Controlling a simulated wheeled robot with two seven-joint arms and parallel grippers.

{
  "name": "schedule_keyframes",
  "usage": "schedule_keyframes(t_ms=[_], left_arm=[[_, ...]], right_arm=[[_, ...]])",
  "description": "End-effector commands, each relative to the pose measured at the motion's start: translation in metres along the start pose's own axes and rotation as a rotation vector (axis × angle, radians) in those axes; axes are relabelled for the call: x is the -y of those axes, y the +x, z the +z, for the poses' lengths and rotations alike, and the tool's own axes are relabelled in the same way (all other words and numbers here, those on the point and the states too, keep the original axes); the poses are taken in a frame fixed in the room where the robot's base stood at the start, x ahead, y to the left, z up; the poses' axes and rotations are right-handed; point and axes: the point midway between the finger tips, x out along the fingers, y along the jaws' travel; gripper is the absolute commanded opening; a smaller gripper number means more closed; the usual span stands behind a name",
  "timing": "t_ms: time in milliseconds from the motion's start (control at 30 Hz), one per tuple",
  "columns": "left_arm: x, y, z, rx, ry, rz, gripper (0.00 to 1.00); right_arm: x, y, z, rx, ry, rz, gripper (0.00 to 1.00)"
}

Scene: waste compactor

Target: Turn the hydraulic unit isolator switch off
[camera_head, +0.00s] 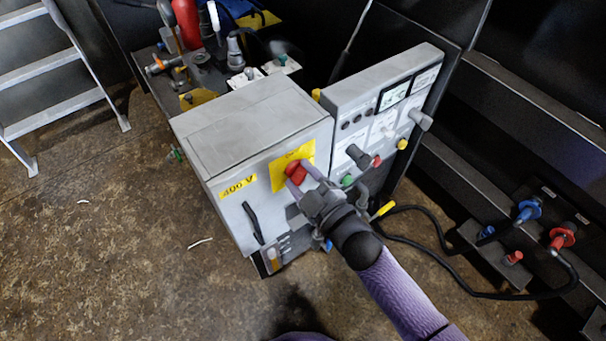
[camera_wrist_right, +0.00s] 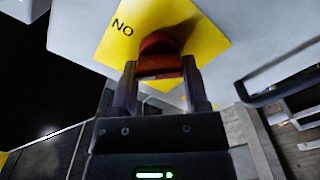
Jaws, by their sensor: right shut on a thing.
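The isolator switch (camera_head: 295,171) is a red knob on a yellow plate (camera_head: 279,182), on the front of a grey cabinet (camera_head: 225,205). My right gripper (camera_head: 303,180) reaches it from the lower right and is shut on the red knob. In the right wrist view the red knob (camera_wrist_right: 159,58) sits between the two fingers of my right gripper (camera_wrist_right: 159,85). The yellow plate (camera_wrist_right: 125,32) behind it shows the letters "NO"; the rest of its marking is hidden or too small to read. The knob's exact angle is hard to tell. My left gripper is not in view.
A control panel (camera_head: 345,110) with gauges, knobs and buttons stands right of the cabinet. A black handle (camera_head: 252,222) is on the cabinet's front. A black hose (camera_head: 430,262) runs to blue and red valves at right.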

Motion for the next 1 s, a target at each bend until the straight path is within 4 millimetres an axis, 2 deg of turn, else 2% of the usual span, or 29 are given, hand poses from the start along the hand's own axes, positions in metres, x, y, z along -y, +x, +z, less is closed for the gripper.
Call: schedule_keyframes(t_ms=[333, 600, 1000], left_arm=[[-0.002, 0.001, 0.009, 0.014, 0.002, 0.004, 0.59], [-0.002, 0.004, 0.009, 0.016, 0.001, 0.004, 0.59], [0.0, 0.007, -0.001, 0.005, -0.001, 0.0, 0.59]], right_arm=[[0.003, 0.0, 0.001, 0.0, -0.324, -0.001, 0.0], [0.004, 0.0, 0.002, 0.001, -0.548, -0.001, 0.0], [0.004, 0.0, 0.002, 0.001, -0.746, -0.002, 0.0]])
